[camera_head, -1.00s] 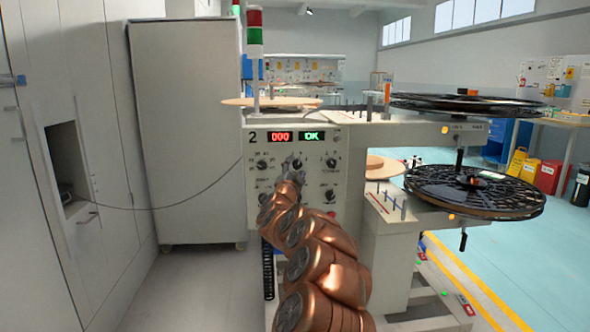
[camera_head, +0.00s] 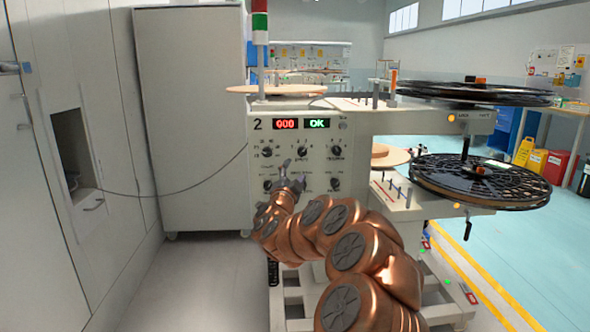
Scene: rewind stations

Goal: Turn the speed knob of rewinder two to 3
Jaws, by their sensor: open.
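Rewinder two is a pale machine with a control panel (camera_head: 318,169) marked 2. Its upper row has a left knob (camera_head: 267,151), a middle knob (camera_head: 302,151) and a right knob (camera_head: 336,151). Below are a lower left knob (camera_head: 267,186) and a lower right knob (camera_head: 336,184). The labels are too small to read, so I cannot tell which is the speed knob. My gripper (camera_head: 288,170) is open and empty in front of the panel, between the two rows and left of the middle. It hides part of the lower row. Contact cannot be told.
A red display (camera_head: 285,124) reads 000 and a green display (camera_head: 317,124) reads OK. Large black reels (camera_head: 480,181) stick out at the right. A signal tower (camera_head: 260,30) stands on top. A grey cabinet (camera_head: 191,120) is at the left, with a thin cable running to the panel.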

